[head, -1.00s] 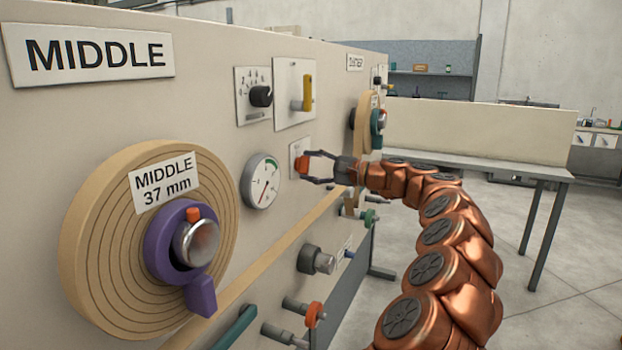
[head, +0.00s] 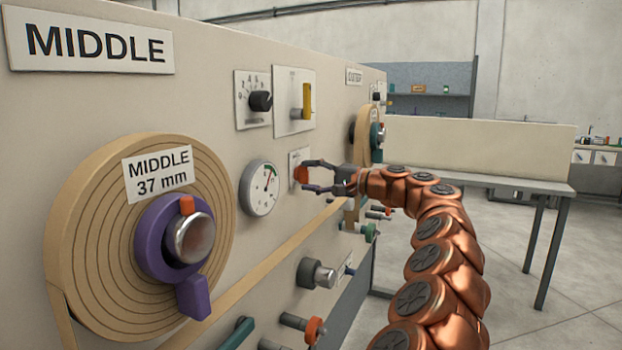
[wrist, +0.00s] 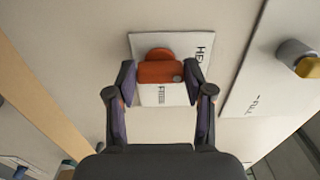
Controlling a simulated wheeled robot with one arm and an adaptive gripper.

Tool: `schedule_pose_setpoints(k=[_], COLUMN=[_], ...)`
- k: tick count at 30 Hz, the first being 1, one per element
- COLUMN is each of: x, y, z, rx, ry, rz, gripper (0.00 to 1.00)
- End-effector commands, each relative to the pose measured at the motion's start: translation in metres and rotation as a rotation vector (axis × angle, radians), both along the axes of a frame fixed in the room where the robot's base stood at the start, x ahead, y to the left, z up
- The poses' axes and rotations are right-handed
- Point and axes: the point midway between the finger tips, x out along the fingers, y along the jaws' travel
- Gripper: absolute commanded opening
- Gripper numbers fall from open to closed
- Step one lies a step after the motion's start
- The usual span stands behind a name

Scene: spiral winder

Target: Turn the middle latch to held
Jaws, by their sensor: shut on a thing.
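The orange latch (head: 301,174) sits on a small white plate (head: 294,158) on the machine's beige front panel, right of the round gauge. In the wrist view the latch (wrist: 158,72) lies crosswise, with a rounded orange hub behind it. The plate (wrist: 202,85) has one partly hidden word starting "HE" along its right edge and a small label below the latch. My gripper (head: 307,175) is shut on the latch, with one dark finger on each side; the wrist view shows both fingertips (wrist: 160,78) at its ends.
The middle roll (head: 85,240) with its purple clamp (head: 190,299) is at the left. The gauge (head: 259,188), a yellow lever (head: 307,95) and a black knob (head: 261,101) are nearby. Knobs and handles stick out below. Open floor lies to the right.

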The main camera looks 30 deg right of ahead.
Motion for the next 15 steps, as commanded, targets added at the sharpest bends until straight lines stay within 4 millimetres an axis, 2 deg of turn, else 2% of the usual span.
schedule_pose_setpoints(k=[5,6,12,15], x=[0.0003,0.0003,0.0002,0.0002], y=[0.0011,0.0011,0.0008,0.0007], z=[-0.0043,-0.0043,-0.0027,-0.0018], rx=[-0.003,-0.003,-0.002,-0.002], ry=[0.007,0.007,0.005,0.003], rz=[0.005,0.005,0.003,0.002], gripper=[0.17,0.54,0.75,0.77])
